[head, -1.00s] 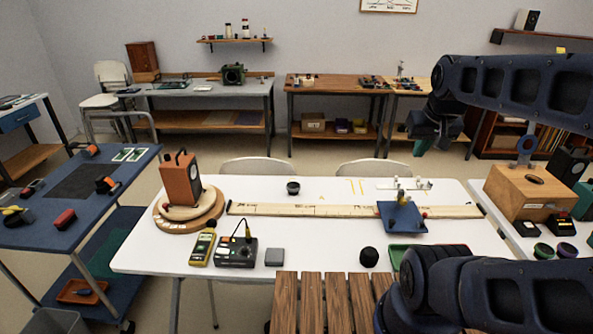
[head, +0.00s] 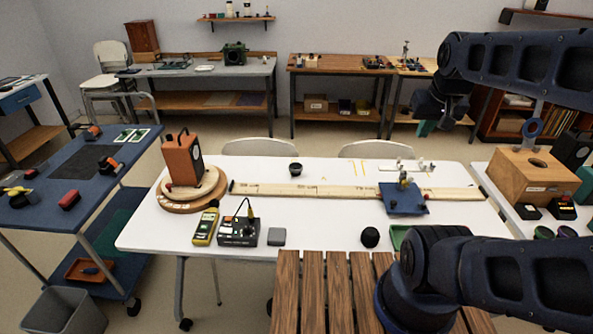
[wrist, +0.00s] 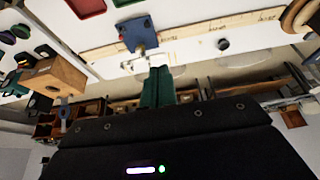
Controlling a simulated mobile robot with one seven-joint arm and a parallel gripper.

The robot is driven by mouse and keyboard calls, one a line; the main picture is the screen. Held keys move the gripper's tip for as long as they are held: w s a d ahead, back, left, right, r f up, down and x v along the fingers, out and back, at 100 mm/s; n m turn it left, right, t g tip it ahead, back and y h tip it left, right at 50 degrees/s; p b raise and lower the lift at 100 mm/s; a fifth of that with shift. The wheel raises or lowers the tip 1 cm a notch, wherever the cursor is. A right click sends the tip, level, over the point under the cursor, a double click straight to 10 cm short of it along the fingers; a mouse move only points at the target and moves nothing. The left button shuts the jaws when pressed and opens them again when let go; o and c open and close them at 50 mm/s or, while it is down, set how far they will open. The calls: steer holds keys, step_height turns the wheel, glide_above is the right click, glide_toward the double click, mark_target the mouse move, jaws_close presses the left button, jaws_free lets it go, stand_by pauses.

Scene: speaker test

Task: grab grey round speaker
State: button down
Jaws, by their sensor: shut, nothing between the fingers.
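A small dark grey, round object (head: 370,237), which looks like the round speaker, stands near the front edge of the white table (head: 330,230), left of a green tray. I do not make it out in the wrist view. My gripper (head: 424,128) is raised beyond the table's far side, well away from that object. Its green fingers (wrist: 157,88) are shut together with nothing between them.
A grey square block (head: 276,236), a black control box (head: 238,232) and a yellow meter (head: 205,227) stand left of the round object. A blue plate (head: 403,208) lies behind it on a long ruler board. A brown slatted surface (head: 313,295) is in front.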

steer(key=shift+c, duration=1.3)
jaws_free()
